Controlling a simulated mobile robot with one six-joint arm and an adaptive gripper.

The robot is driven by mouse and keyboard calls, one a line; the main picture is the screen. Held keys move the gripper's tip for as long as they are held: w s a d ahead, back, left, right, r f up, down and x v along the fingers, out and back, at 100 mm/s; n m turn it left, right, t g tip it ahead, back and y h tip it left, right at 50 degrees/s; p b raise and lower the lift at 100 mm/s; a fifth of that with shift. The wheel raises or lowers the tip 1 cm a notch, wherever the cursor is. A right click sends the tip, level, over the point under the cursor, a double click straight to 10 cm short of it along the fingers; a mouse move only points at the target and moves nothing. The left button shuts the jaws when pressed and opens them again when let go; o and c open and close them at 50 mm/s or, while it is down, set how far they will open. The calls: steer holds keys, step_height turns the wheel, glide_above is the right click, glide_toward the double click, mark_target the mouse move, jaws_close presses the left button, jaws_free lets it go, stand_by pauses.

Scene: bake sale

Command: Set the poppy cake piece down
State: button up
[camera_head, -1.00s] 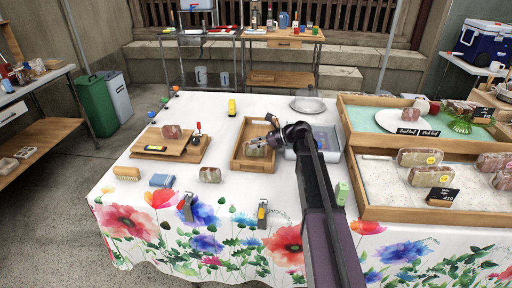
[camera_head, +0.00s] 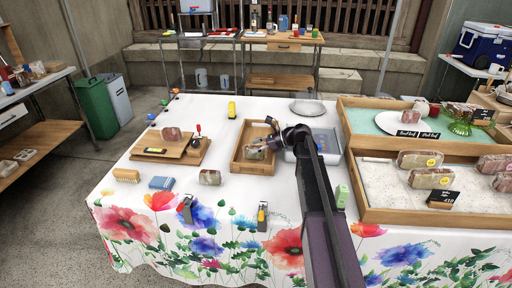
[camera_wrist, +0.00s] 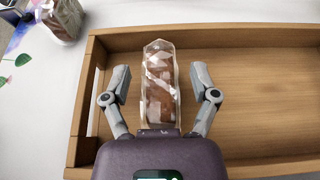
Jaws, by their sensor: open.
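The poppy cake piece (camera_wrist: 160,85) is a clear-wrapped brown slice, lying in the left part of a shallow wooden tray (camera_wrist: 260,85) in the wrist view. My gripper (camera_wrist: 160,85) is open, with one finger on each side of the piece and a visible gap on both sides. The near end of the piece meets the edge of my gripper body in the picture, so I cannot tell whether they touch there. In the head view, my gripper (camera_head: 257,149) is low inside the tray (camera_head: 251,169), and the piece is small there and partly hidden.
Another wrapped piece (camera_head: 210,177) stands on the cloth left of the tray; it also shows in the wrist view (camera_wrist: 62,18). A metal pan (camera_head: 331,150) and a large display box (camera_head: 400,216) are to the right. A cutting board (camera_head: 185,157) lies left.

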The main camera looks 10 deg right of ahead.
steer(key=shift+r, duration=0.1)
steer(key=shift+r, duration=0.1)
steer(key=p+v, duration=0.5)
steer(key=v, duration=0.7)
